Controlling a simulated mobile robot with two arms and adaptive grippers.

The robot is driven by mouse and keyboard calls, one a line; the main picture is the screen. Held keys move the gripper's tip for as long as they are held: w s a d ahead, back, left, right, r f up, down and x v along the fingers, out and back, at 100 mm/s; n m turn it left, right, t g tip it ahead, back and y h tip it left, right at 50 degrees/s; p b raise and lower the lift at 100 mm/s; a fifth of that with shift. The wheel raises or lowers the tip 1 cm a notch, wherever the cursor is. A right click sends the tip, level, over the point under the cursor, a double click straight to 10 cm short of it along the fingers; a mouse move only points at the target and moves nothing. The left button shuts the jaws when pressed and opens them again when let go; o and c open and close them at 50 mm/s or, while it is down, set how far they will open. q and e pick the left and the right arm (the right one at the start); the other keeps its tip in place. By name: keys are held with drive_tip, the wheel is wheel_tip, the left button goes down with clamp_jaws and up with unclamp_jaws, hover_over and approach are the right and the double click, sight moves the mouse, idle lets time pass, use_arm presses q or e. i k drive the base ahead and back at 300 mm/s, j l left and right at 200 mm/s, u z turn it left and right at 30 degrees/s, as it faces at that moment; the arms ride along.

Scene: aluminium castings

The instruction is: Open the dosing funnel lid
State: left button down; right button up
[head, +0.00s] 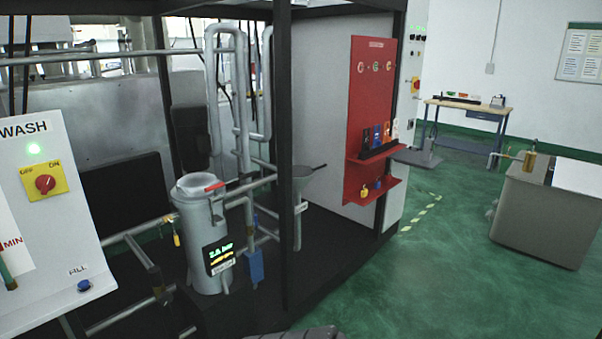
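A grey dosing funnel (306,184) stands in the middle of the view, behind and just right of a black upright post. It narrows into a pipe that runs down. A dark handle (319,168) sticks out to the right at its top. Whether a lid lies flat on the funnel is too small to tell.
A grey cylindrical vessel (196,240) with a red handle and a lit display stands left of the black post (284,120). Pipes surround it. A wash panel (60,230) is at the left, a red board (368,90) at the right. Green floor (430,270) is free at right.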

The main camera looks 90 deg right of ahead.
sight(299, 171)
drive_tip(key=z, duration=2.9)
drive_tip(key=i+l, duration=0.65)
drive_tip(key=i, duration=0.15)
drive_tip(key=i+l, duration=0.65)
drive_tip(key=i, duration=0.15)
